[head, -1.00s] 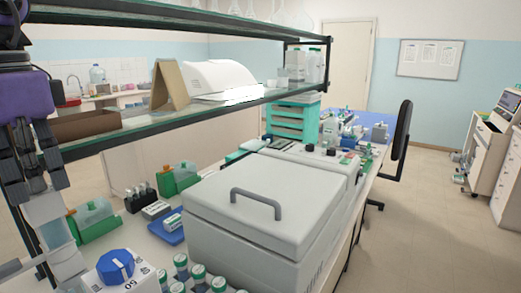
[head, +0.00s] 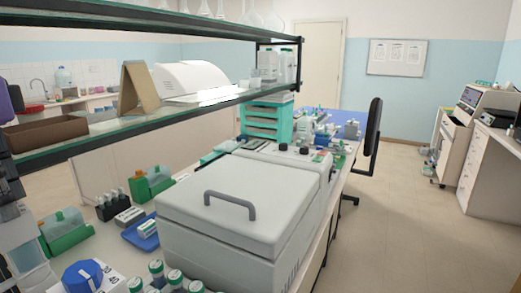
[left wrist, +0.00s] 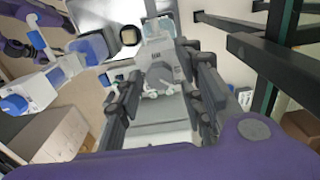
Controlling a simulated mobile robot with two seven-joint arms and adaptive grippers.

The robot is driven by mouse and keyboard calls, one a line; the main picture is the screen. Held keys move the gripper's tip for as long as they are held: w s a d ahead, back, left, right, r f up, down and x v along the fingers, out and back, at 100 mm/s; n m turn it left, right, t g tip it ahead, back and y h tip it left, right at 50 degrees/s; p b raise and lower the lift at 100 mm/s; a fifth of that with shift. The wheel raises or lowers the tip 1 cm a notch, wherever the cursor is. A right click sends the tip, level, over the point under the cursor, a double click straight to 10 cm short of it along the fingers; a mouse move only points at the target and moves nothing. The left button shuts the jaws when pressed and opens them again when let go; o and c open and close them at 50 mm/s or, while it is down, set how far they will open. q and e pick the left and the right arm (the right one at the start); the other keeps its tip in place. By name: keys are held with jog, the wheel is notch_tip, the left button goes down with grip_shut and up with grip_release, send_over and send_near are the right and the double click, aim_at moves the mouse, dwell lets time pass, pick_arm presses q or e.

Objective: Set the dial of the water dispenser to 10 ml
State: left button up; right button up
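The water dispenser's blue dial (head: 84,276) sits at the lower left of the head view. It is on a white face with printed numbers, of which a 40 shows; the picture edge cuts it off. My left gripper (head: 12,205) hangs at the left edge, above and left of the dial and apart from it. A pale translucent piece (head: 30,262) shows below its dark fingers; I cannot tell whether it is held. In the left wrist view the left gripper's (left wrist: 160,50) dark linkages stand apart, but the tips are unclear. The dial's setting is unclear. My right gripper is not in view.
Green-capped bottles (head: 175,278) stand right of the dial, beside a large white lidded machine (head: 235,200). A green container (head: 65,232), dark bottle rack (head: 118,210) and blue tray (head: 140,232) lie behind. A glass shelf (head: 120,125) overhangs the bench.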

pick_arm(q)
jog(key=shift+r+p, duration=0.9)
jog(key=shift+r, duration=2.1)
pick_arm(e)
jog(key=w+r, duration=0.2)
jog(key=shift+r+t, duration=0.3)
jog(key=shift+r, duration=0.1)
pick_arm(q)
jog(key=shift+d, duration=0.1)
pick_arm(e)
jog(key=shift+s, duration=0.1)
